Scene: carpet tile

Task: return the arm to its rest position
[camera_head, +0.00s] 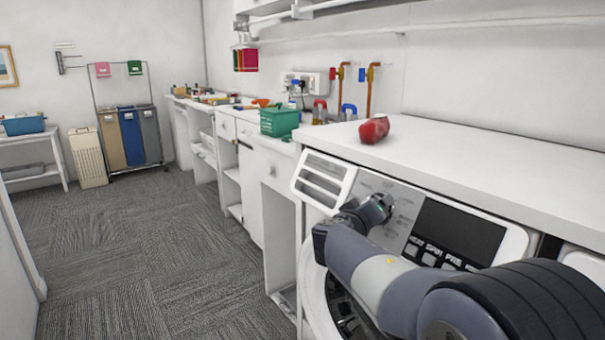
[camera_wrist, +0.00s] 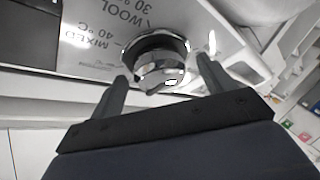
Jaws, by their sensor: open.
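My arm (camera_head: 385,280) reaches from the lower right across the front of a white washing machine (camera_head: 400,190). Its far end is at the control panel, left of the dark display. In the wrist view, my gripper (camera_wrist: 162,72) is open, with one dark finger on each side of a round silver dial (camera_wrist: 158,55). The fingertips are close to the dial; I cannot tell whether they touch it. Nothing is held. Panel lettering such as "WOOL" and "MIXED 40 °C" shows beside the dial. In the head view the fingers are hard to make out.
A worktop (camera_head: 480,165) lies above the machine, with a red object (camera_head: 374,130) on it. A green basket (camera_head: 279,121) stands on the counter further left. Pipes run along the wall behind. The carpeted floor (camera_head: 140,250) on the left is clear.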

